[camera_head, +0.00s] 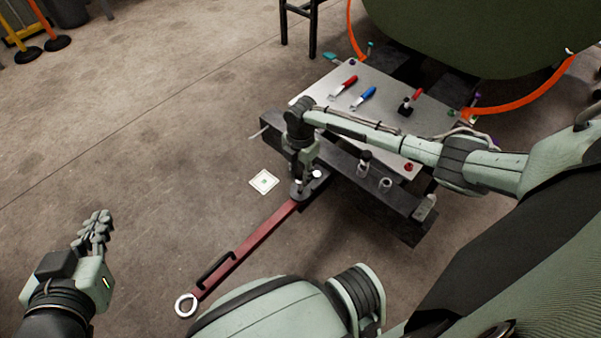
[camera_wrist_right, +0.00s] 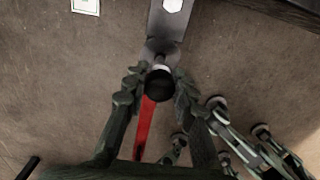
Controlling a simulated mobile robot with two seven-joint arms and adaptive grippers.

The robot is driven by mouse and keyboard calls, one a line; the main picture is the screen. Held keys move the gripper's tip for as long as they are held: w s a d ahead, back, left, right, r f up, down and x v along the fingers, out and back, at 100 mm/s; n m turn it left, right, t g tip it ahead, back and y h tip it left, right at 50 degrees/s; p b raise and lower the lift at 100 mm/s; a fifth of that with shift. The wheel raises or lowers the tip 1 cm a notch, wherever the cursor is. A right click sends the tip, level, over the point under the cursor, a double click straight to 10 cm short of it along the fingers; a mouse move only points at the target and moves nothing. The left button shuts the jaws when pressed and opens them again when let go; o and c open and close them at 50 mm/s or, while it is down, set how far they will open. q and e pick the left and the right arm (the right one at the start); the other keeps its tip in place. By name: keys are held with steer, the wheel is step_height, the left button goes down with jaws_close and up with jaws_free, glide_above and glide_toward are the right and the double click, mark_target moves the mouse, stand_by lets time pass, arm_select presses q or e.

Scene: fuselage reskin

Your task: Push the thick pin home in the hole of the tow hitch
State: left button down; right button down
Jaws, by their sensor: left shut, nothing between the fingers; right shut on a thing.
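The pin (camera_wrist_right: 159,84), seen by its dark round head in the right wrist view, is between the fingers of my right gripper (camera_wrist_right: 160,75), which is shut on it. The pin is over the grey tow hitch (camera_wrist_right: 162,48), where the red tow bar (camera_head: 247,243) ends. In the head view my right gripper (camera_head: 299,187) points down at the hitch (camera_head: 318,182) and mostly hides the pin. How deep the pin sits in the hole cannot be told. My left gripper (camera_head: 97,228) is shut and empty, well away over the floor at left.
A grey cart top (camera_head: 388,112) behind the hitch holds red and blue handled tools (camera_head: 362,97). A green rounded body (camera_head: 490,35) hangs over its far side. A white marker plate (camera_head: 264,182) lies on the floor left of the hitch. The left floor is mostly clear.

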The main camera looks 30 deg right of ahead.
mark_target(300, 190)
steer(key=shift+f+b, duration=1.75)
steer(key=shift+f, duration=1.1)
steer(key=c, duration=1.2)
jaws_free()
steer(key=shift+o, duration=0.2)
step_height(300, 190, up, 5)
steer(key=p, duration=0.5)
steer(key=shift+r, duration=0.1)
steer(key=shift+s, duration=0.1)
